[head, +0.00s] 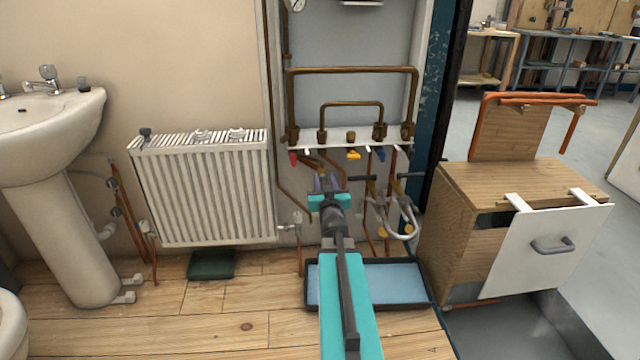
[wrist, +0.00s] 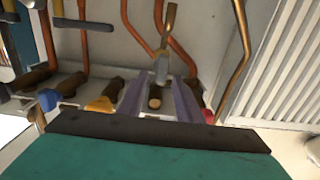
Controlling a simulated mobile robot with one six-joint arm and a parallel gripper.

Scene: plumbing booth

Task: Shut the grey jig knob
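My gripper (head: 326,184) reaches toward the pipe board, just below its white rail (head: 335,138). In the wrist view its two purple fingers (wrist: 158,100) stand apart, with a brass stub (wrist: 155,98) showing between them. A small pale grey piece (wrist: 160,68) shows past the stub, between the fingertips; it may be the grey jig knob, but I cannot tell its setting or whether a finger touches it. A red knob (head: 293,158), a yellow knob (head: 353,155) and a blue knob (head: 381,155) sit along the rail.
A blue tray (head: 400,280) lies on the floor below. A radiator (head: 203,190) is on the left, a wooden cabinet (head: 455,215) on the right.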

